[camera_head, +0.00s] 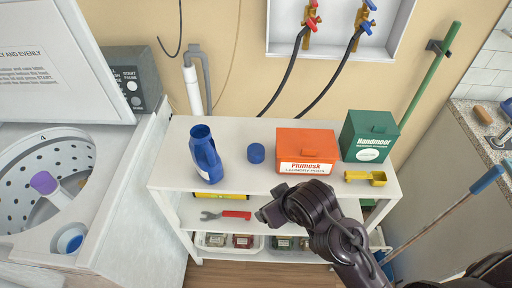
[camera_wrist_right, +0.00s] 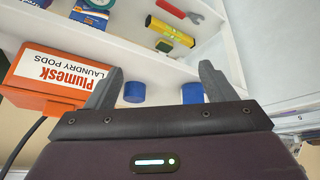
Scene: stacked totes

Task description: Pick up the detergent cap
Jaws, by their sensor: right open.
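The blue detergent cap (camera_head: 256,153) sits on the white shelf top between the blue detergent bottle (camera_head: 205,150) and the orange laundry pods box (camera_head: 306,151). The bottle stands uncapped. My right gripper (camera_head: 268,212) is in front of the shelf's front edge, nearer to me than the cap and apart from it. In the right wrist view its fingers (camera_wrist_right: 158,88) are spread and empty. The cap (camera_wrist_right: 135,92) shows there beside the left finger, and a blue part of what looks like the bottle (camera_wrist_right: 192,93) beside the right one. My left gripper is not in view.
A green box (camera_head: 369,138) and a yellow scoop (camera_head: 365,178) stand on the right of the shelf top. A red-handled wrench (camera_head: 226,215) lies on the shelf below. A washer (camera_head: 130,215) stands at left. The shelf top in front of the cap is clear.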

